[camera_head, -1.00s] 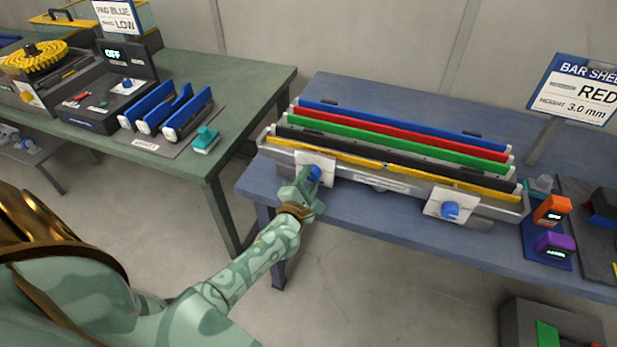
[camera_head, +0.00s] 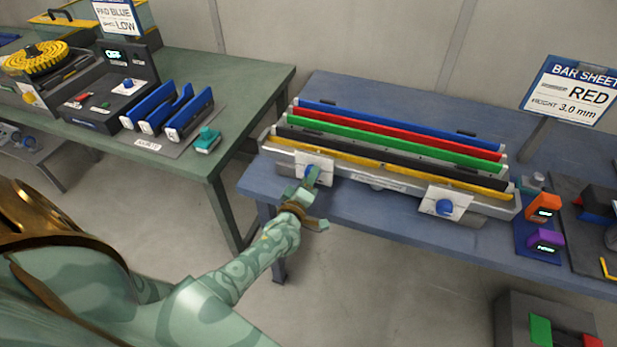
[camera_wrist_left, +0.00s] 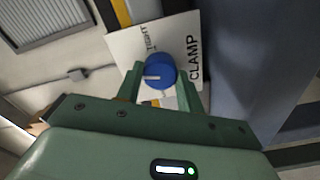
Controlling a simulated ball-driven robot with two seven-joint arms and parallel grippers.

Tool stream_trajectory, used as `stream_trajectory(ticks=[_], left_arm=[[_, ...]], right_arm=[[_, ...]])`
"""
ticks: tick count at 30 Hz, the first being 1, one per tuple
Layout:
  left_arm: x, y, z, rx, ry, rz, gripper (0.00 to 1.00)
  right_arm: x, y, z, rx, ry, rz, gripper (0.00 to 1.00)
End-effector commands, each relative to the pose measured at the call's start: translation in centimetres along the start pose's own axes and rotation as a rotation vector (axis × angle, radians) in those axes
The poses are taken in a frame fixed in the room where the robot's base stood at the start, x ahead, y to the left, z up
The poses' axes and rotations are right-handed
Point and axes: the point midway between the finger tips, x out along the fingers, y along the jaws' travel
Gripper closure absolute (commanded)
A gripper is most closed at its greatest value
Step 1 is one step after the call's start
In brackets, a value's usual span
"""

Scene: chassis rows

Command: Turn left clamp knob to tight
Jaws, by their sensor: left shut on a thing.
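The left clamp knob (camera_head: 309,171) is blue, on a white plate (camera_head: 327,170) at the front of the bar rack. In the left wrist view the knob (camera_wrist_left: 160,68) sits between my two green fingertips, and its white mark points left. The word TIGHT is printed above the knob in that view; a lower label is partly hidden. My left gripper (camera_head: 307,182) is shut on this knob. The right clamp knob (camera_head: 444,207) is also blue, on its own white plate, with nothing touching it. My right gripper is out of view.
The rack (camera_head: 370,181) holds blue, red, green, black and yellow bars on the blue table (camera_head: 270,190). A sign reading RED (camera_head: 572,90) and orange and purple devices (camera_head: 543,206) stand right. A green table (camera_head: 225,75) is at left. Floor between the tables is clear.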

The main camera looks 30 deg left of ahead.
Motion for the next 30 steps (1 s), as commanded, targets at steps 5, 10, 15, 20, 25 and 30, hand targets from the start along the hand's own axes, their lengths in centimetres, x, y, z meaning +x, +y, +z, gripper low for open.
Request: stream_trajectory(ticks=[5, 10, 15, 20, 25, 30], left_arm=[[-0.1, 0.0, 0.1, 0.164, -0.003, -0.003, 0.86], [-0.1, -0.1, 0.1, 0.325, -0.003, -0.003, 0.86], [-0.1, -0.1, 0.1, 0.487, -0.004, -0.003, 0.86], [-0.1, -0.1, 0.2, 0.639, -0.005, -0.003, 0.86], [-0.1, -0.1, 0.2, 0.801, -0.006, -0.003, 0.86], [-0.1, -0.2, 0.2, 0.954, -0.006, -0.002, 0.86]], right_arm=[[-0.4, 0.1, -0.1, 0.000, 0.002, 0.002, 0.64], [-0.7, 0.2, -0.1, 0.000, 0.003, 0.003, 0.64], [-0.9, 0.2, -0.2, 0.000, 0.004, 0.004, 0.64], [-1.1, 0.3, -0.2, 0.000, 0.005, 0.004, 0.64], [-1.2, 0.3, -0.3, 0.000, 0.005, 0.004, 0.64], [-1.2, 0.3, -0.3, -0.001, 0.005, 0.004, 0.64]])
